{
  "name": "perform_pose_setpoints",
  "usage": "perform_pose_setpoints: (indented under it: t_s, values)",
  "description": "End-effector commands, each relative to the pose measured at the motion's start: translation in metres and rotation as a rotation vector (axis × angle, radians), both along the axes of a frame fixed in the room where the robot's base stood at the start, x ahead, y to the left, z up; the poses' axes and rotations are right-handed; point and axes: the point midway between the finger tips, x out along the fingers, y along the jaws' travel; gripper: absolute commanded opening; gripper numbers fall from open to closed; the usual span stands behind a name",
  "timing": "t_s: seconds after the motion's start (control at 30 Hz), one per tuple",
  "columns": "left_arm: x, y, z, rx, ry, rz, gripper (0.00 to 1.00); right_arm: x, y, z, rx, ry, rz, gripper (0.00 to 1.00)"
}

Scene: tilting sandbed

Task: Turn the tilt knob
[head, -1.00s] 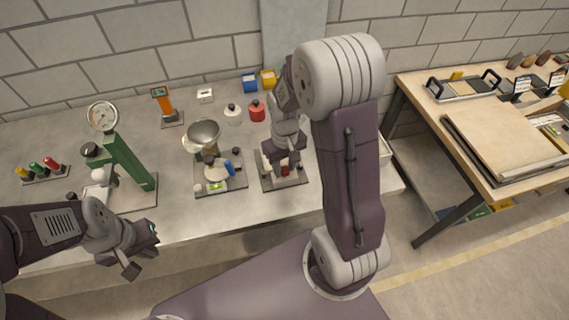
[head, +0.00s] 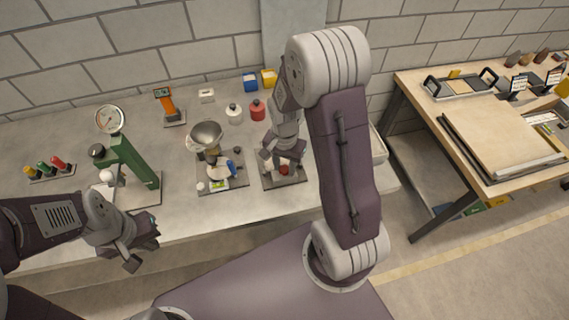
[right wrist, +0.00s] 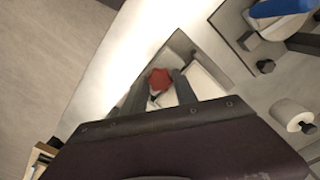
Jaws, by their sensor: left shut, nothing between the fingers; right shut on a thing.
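A red knob (right wrist: 159,79) sits low on a small dark-edged base plate (head: 297,181) at the front of the bench, right of the mixer-like device. My right gripper (right wrist: 159,90) points down over it, with one finger on each side, shut on the red knob. In the head view the red knob (head: 284,170) shows just below my right gripper (head: 282,160), partly hidden by the fingers. My left gripper (head: 144,247) is shut and empty, in front of the bench edge at the left.
Left of the plate stands a device with a metal bowl (head: 206,134) and a blue part. A green press with a dial gauge (head: 110,120) stands near my left arm. Red (head: 257,110) and white jars are behind. A wooden table (head: 500,140) is at the right.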

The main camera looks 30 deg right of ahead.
Motion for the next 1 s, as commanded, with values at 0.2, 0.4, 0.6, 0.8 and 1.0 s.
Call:
perform_pose_setpoints:
  t_s: [0.2, 0.4, 0.6, 0.8, 1.0]
  values:
    - [0.0, 0.0, 0.0061, 0.0, 0.0, 0.0, 0.0, 0.0031, -0.0007, 0.0032, -0.001, -0.01, -0.146, 0.0]
    - [0.0, 0.0, 0.0084, 0.0, 0.0, 0.0, 0.0, 0.0033, -0.0007, 0.0029, -0.001, -0.011, -0.236, 0.0]
    - [0.0, 0.0, 0.0094, 0.0, 0.0, 0.0, 0.0, 0.0034, -0.0007, 0.0027, -0.001, -0.01, -0.284, 0.0]
    - [0.0, 0.0, 0.0096, 0.0, 0.0, 0.0, 0.0, 0.0036, -0.0007, 0.0026, 0.0, -0.011, -0.298, 0.0]
    - [0.0, 0.0, 0.0096, 0.0, 0.0, 0.0, 0.0, 0.0037, -0.0007, 0.0026, 0.0, -0.011, -0.298, 0.0]
